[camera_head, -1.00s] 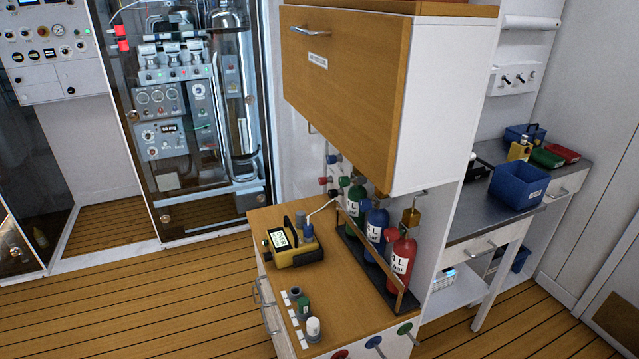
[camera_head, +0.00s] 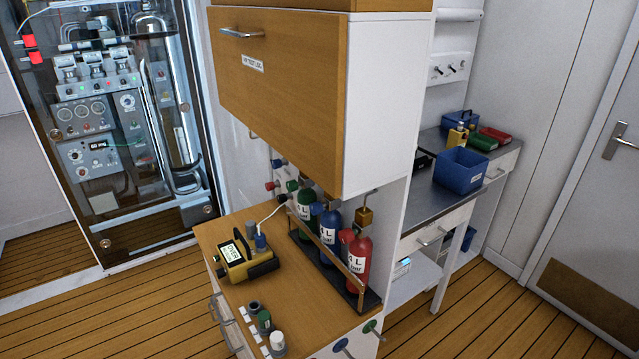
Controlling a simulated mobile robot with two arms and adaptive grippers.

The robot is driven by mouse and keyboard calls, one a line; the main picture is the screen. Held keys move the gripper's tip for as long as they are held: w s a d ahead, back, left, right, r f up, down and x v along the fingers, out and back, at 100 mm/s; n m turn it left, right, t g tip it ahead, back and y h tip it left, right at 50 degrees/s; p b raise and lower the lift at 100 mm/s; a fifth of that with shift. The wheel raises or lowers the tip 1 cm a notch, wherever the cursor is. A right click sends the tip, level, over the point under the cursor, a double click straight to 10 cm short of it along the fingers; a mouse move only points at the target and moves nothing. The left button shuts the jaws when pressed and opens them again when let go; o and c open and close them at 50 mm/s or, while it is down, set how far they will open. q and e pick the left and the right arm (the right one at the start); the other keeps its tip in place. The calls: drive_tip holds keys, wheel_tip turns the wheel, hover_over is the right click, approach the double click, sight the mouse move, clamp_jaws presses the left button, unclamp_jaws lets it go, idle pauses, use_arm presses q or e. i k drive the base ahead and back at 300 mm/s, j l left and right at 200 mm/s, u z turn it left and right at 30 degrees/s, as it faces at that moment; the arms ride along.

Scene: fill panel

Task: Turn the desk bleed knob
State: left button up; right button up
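The wooden-topped desk (camera_head: 290,311) stands in the lower middle of the head view. Several coloured round knobs sit on its front face; a blue one (camera_head: 340,344) and a green one (camera_head: 370,326) show near the bottom edge. Coloured knobs also sit on the wall panel behind the bottles, among them a red one (camera_head: 270,186). I cannot tell which is the bleed knob. Green (camera_head: 306,219), blue (camera_head: 331,232) and red (camera_head: 358,262) gas bottles stand in a rack on the desk. Neither gripper is in view.
A yellow meter (camera_head: 246,261) and small capped containers (camera_head: 265,321) are on the desk. A wooden-fronted cabinet (camera_head: 280,85) overhangs it. A side bench holds a blue bin (camera_head: 461,171). Plank floor (camera_head: 470,315) is open at the right and left. A door (camera_head: 600,180) is at the far right.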

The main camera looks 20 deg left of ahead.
sight(270, 186)
drive_tip(key=j+z, duration=0.45)
drive_tip(key=j, duration=0.4)
drive_tip(key=k+j+z, duration=0.1)
drive_tip(key=j+z, duration=0.4)
drive_tip(key=j, duration=0.35)
